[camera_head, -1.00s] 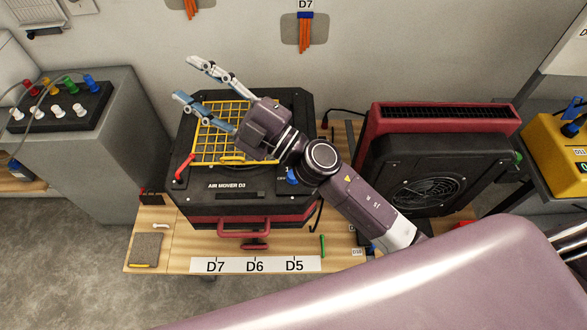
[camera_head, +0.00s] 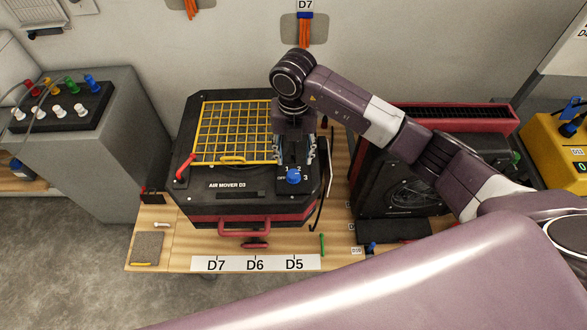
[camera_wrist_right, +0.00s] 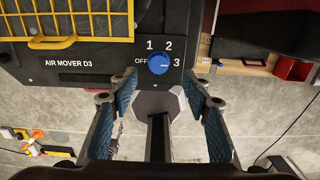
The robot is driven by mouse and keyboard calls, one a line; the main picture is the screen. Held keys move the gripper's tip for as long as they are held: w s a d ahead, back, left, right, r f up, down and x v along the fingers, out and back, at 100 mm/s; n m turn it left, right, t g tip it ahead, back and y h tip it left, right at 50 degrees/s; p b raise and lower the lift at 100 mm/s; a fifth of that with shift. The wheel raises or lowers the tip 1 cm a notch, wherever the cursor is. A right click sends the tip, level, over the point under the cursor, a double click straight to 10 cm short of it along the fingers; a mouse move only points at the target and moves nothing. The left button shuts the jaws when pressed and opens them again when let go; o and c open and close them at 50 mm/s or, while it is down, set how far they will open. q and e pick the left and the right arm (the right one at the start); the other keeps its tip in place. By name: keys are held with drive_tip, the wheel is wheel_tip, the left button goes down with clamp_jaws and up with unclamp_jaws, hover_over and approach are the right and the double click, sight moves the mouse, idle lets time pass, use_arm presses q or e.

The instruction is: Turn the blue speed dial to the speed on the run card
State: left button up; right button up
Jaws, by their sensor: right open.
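The blue speed dial (camera_head: 293,177) is on the front right of the black air mover (camera_head: 258,192), labelled AIR MOVER D3. In the right wrist view the dial (camera_wrist_right: 158,63) is ringed by OFF, 1, 2 and 3. A small pale mark on it seems to face the 3, but I cannot tell for sure. My right gripper (camera_head: 295,163) points down by the dial, open and empty. In the wrist view its fingers (camera_wrist_right: 160,100) are spread to either side, just below the dial, apart from it. I cannot make out a run card. My left gripper is not in view.
A yellow grille (camera_head: 222,130) covers the air mover's top left. A red-and-black unit (camera_head: 440,118) stands right, behind my right arm. A grey cabinet (camera_head: 110,160) with coloured plugs is at left. The wooden table's (camera_head: 180,262) front holds a D7, D6, D5 strip (camera_head: 256,264).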

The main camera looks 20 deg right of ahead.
sight(293, 174)
wheel_tip(293, 174, down, 6)
drive_tip(key=shift+s+a+f+p, duration=0.1)
drive_tip(key=shift+p, duration=0.85)
drive_tip(key=shift+f, duration=0.5)
drive_tip(key=shift+c, duration=0.3)
drive_tip(key=c, duration=1.1)
